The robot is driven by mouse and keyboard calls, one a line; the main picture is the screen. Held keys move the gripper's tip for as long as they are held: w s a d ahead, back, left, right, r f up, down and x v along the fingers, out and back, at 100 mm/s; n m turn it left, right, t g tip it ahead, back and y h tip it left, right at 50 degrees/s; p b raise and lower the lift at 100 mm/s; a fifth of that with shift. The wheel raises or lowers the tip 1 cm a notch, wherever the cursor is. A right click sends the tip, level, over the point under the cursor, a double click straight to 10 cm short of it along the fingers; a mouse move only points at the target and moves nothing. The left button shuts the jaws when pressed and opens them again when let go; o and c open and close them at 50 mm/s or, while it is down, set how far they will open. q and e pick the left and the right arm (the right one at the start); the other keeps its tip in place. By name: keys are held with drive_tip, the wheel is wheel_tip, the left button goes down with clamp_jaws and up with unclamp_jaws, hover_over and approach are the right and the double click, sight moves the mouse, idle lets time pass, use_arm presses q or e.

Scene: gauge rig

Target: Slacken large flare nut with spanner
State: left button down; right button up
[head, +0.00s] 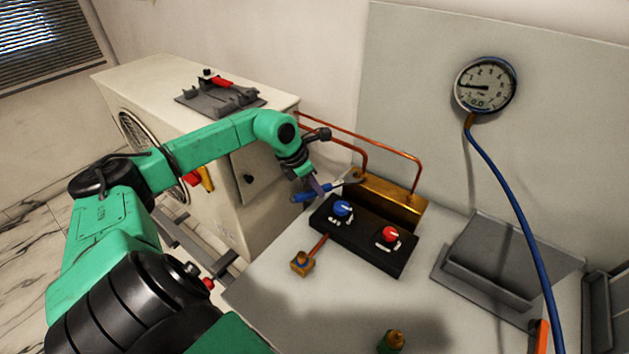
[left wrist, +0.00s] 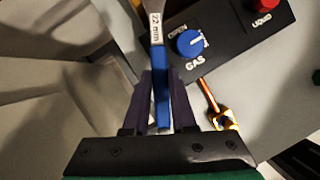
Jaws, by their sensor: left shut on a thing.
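The spanner (head: 301,196) has a blue handle and a grey metal head. My left gripper (head: 317,186) is shut on its handle, above the table's left edge. In the left wrist view the spanner (left wrist: 161,98) lies between the dark fingers, and its metal part reads "22 mm". The spanner's head end points right, toward the brass block (head: 392,200) at the back of the table. I cannot make out the large flare nut or whether the spanner's jaw touches it. My right gripper is not in view.
A black valve block (head: 362,240) with a blue GAS knob (head: 342,209) and a red LIQUID knob (head: 390,234) stands close by. Copper pipes (head: 380,143) run behind. A gauge (head: 485,85) with a blue hose hangs at the right. A grey tray (head: 497,255) sits right.

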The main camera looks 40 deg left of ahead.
use_arm(q)
drive_tip(key=shift+w+d+b, duration=0.35)
drive_tip(key=shift+w+b, duration=0.05)
drive_tip(key=shift+w, duration=0.35)
drive_tip(key=c, duration=1.5)
unclamp_jaws()
clamp_jaws()
drive_tip(key=shift+s+d+n+y+p, duration=0.2)
drive_tip(key=shift+d+n+y, duration=0.05)
drive_tip(key=shift+d+n, duration=0.45)
drive_tip(key=shift+s+d+n+y+p, duration=0.25)
drive_tip(key=shift+d+n, duration=0.35)
drive_tip(key=shift+d, duration=0.15)
drive_tip(key=shift+d+n+y, duration=0.3)
drive_tip(key=shift+d+n, duration=0.4)
drive_tip(key=shift+d, duration=0.05)
